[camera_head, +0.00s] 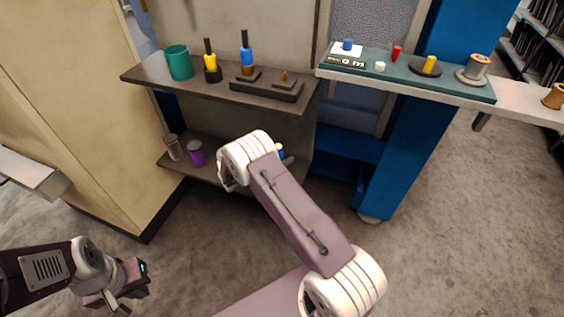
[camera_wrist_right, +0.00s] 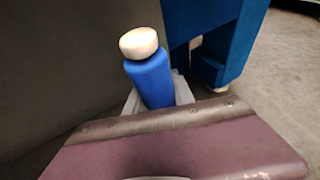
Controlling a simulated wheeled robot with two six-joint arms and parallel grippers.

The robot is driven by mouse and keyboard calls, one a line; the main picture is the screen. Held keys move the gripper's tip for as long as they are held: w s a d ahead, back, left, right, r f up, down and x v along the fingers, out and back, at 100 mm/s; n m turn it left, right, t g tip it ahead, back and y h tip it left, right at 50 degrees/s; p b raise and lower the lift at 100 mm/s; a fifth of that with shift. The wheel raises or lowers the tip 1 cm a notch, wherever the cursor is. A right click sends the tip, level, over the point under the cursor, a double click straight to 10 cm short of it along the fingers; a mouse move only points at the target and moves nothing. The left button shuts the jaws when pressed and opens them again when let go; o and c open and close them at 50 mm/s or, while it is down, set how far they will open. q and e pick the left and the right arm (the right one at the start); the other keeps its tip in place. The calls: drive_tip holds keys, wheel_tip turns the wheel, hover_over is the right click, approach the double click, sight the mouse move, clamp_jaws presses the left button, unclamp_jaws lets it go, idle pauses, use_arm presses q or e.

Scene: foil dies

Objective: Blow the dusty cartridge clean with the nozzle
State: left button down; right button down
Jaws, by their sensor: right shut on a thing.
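My right gripper (camera_wrist_right: 158,98) is shut on a blue cylinder (camera_wrist_right: 151,80) with a cream rounded top, which leans slightly in the right wrist view. A small blue part of it (camera_head: 281,152) shows in the head view, beside my right wrist, which hides the rest. On the upper shelf stand a yellow, black-tipped tool (camera_head: 211,64) in a dark base and a blue, black-tipped tool (camera_head: 247,56). I cannot tell which thing is the nozzle or the dusty cartridge. My left gripper (camera_head: 125,290) is low at the left, away from the shelves; its opening is unclear.
The dark upper shelf (camera_head: 140,75) also holds a green cup (camera_head: 179,62) and a dark stepped block (camera_head: 268,90). A grey can (camera_head: 172,146) and purple cup (camera_head: 196,153) stand lower. A teal mat (camera_head: 400,72) carries small parts.

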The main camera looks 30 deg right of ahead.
wheel_tip(320, 180, up, 8)
drive_tip(key=p, duration=0.2)
drive_tip(key=shift+r+p, duration=0.15)
drive_tip(key=shift+p, duration=0.2)
